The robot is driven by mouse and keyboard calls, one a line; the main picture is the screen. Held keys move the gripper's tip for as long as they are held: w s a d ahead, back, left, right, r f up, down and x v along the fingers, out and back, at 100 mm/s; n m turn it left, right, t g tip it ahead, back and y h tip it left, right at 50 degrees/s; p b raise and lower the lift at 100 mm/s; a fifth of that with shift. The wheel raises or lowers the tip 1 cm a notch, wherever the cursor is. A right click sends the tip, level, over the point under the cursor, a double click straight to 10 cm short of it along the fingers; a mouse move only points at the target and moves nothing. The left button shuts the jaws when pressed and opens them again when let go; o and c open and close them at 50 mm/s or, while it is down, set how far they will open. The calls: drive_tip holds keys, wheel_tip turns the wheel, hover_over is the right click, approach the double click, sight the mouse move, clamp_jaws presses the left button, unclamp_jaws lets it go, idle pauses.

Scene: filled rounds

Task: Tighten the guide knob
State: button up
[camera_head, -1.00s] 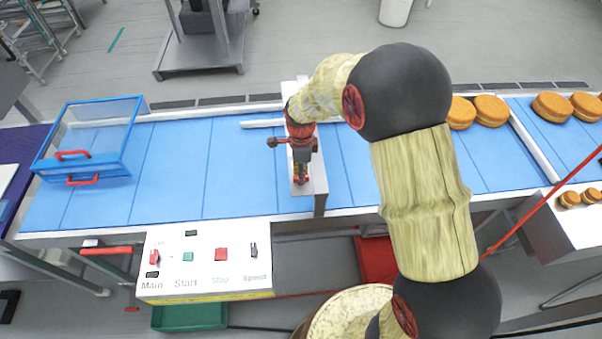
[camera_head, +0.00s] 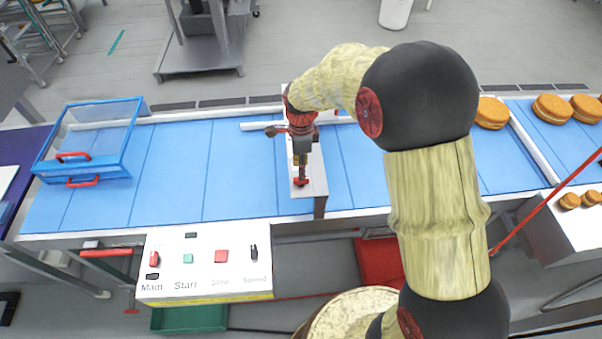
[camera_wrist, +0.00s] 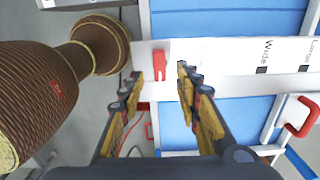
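A small red knob (camera_wrist: 160,65) stands on a pale plate (camera_wrist: 215,55) that crosses the blue belt. I take it as the guide knob. In the head view it shows as a red piece (camera_head: 300,182) near the plate's front end. My gripper (camera_wrist: 160,74) is open and empty, with its two fingers apart. In the wrist view the knob appears in the gap between the fingertips; whether they are level with it I cannot tell. In the head view my gripper (camera_head: 301,160) hangs over the plate, just behind the knob.
The plate carries the words "Wide" and "Large". A control box (camera_head: 205,262) with switches and buttons stands in front. A clear blue-framed cover (camera_head: 90,140) with red handles is on the belt's left. Filled rounds (camera_head: 552,108) lie on the right.

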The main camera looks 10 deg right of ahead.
wheel_tip(320, 180, up, 7)
idle(0.3)
idle(0.5)
drive_tip(key=s+d+f+n+t+b, duration=0.1)
drive_tip(key=s+d+n+t+b, duration=0.1)
drive_tip(key=s+n+b, duration=0.7)
drive_tip(key=s+d+f+n+t+b, duration=0.2)
drive_tip(key=s+n+b, duration=0.8)
drive_tip(key=s, duration=0.6)
drive_tip(key=shift+s+d+n+t, duration=0.25)
drive_tip(key=shift+d+t, duration=0.55)
drive_tip(key=shift+d, duration=0.4)
